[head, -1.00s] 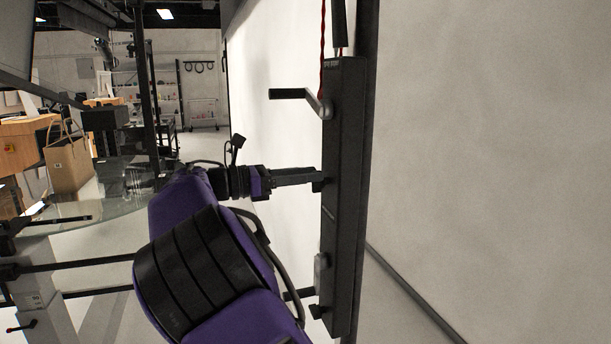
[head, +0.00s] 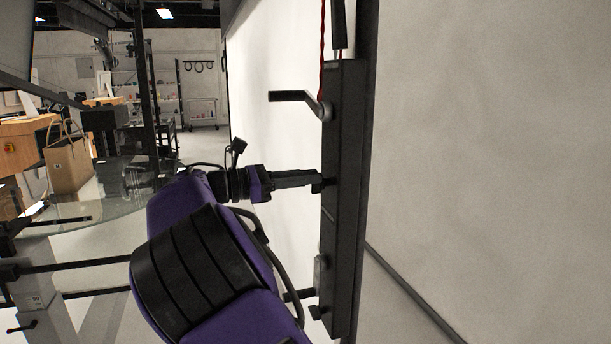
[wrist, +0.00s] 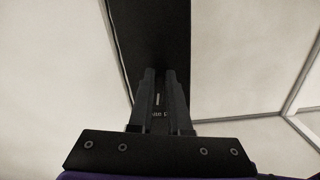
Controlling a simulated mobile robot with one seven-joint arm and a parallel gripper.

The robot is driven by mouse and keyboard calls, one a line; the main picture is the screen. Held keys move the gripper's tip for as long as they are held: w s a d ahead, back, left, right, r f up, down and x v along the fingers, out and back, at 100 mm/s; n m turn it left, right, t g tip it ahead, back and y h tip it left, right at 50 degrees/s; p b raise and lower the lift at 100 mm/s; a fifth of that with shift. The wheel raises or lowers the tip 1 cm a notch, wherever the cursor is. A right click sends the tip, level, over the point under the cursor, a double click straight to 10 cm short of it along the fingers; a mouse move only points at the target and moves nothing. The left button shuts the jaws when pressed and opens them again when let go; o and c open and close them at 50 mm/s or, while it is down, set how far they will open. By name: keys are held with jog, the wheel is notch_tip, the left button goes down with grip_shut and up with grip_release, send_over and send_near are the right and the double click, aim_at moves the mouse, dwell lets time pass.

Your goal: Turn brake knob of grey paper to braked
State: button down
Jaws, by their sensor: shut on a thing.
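A long black upright box (head: 343,220) stands on a dark vertical post and bears the controls. A small dark knob (head: 318,187) sticks out of its left side, about mid-height. My gripper (head: 314,179) reaches in from the left and is shut on this knob. The fingers hide most of the knob, so its setting cannot be read. In the wrist view, my gripper's fingers (wrist: 160,74) point at the black box (wrist: 152,35), with small pale marks between them. A second dark knob (head: 316,312) sits lower on the box.
A crank handle (head: 298,98) juts left from the box above my gripper. A red cord (head: 323,50) hangs above it. A pale backdrop (head: 490,150) fills the right. A glass table (head: 130,195) with a paper bag (head: 68,165) stands at left.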

jog(key=m, duration=0.2)
jog(key=m+b, duration=0.1)
jog(key=m, duration=0.2)
jog(key=s+f+m+b, duration=0.1)
jog(key=m, duration=0.2)
jog(key=shift+d, duration=0.15)
jog(key=m+b, duration=0.1)
jog(key=m, duration=0.1)
jog(key=m+b, duration=0.1)
jog(key=m, duration=0.1)
jog(key=shift+s+f, duration=0.2)
jog(key=shift+f, duration=0.15)
jog(key=shift+f+m+b, duration=0.1)
jog(key=shift+m+b, duration=1.1)
jog(key=shift+m, duration=0.5)
jog(key=c, duration=0.9)
grip_release()
jog(key=shift+o, duration=0.2)
